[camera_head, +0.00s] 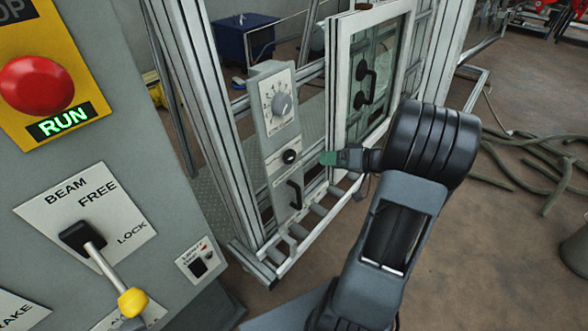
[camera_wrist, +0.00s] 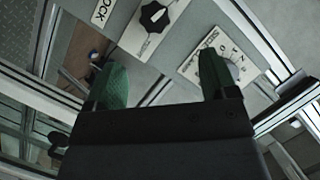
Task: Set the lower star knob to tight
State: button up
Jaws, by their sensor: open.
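A black star knob (camera_head: 290,156) sits on a light plate on the upright panel, below a grey round dial. In the wrist view the star knob (camera_wrist: 155,16) shows at the top, with a pale pointer mark on its face; its setting label is not readable. My gripper (camera_head: 328,158) is just right of the knob in the head view, apart from it. In the wrist view my gripper (camera_wrist: 163,75) has its two green fingers spread with nothing between them. I see only one clear star knob.
The grey dial (camera_head: 282,103) is above the knob and a black handle (camera_head: 295,193) below it. A framed door (camera_head: 346,78) with black handles stands right of the panel. A console (camera_head: 125,160) with a red button and lever fills the left. Cables lie on the floor at right.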

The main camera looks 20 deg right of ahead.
aim_at(292, 157)
jog(key=shift+t, duration=0.3)
jog(key=x, duration=0.8)
jog(key=b+x, duration=0.1)
jog(key=x, duration=0.4)
jog(key=shift+w+d+f, duration=0.2)
jog(key=shift+d+f, duration=0.1)
jog(key=shift+f, duration=0.1)
jog(key=c, duration=0.9)
